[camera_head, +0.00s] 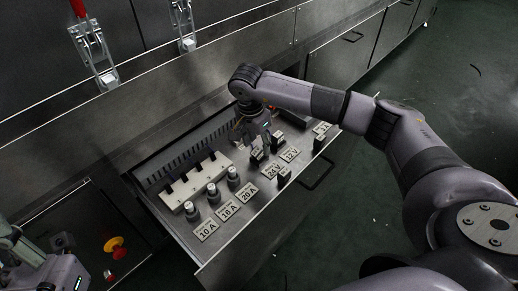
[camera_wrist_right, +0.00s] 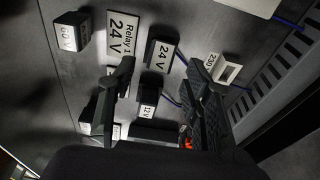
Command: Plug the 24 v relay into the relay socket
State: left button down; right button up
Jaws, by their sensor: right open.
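The 24 V relay, a black block with a white 24 V label, shows in the right wrist view (camera_wrist_right: 160,55) beside the Relay 1 24 V card (camera_wrist_right: 121,38). In the head view the relay (camera_head: 257,155) stands just behind its card (camera_head: 272,172). My right gripper (camera_wrist_right: 163,95) is open, pointing down over the drawer; in the head view it (camera_head: 262,140) is close to the relay. A 12 V relay (camera_wrist_right: 147,98) shows between its fingers, and the 24 V relay lies just past the fingertips. I cannot make out a relay socket for certain. My left gripper (camera_head: 62,243) is at the lower left, partly shown.
The open drawer (camera_head: 205,255) also holds several fuses (camera_head: 213,193) with ampere cards and a white fuse block (camera_head: 196,182). A 60 V relay (camera_wrist_right: 70,32) and a white 230 V part (camera_wrist_right: 228,70) flank the 24 V relay. A drawer handle (camera_head: 318,175) sticks out in front.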

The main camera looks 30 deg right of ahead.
aim_at(255, 152)
notch_tip(255, 152, up, 8)
jog(key=a, duration=0.1)
jog(key=shift+s+f, duration=0.25)
jog(key=shift+c, duration=0.5)
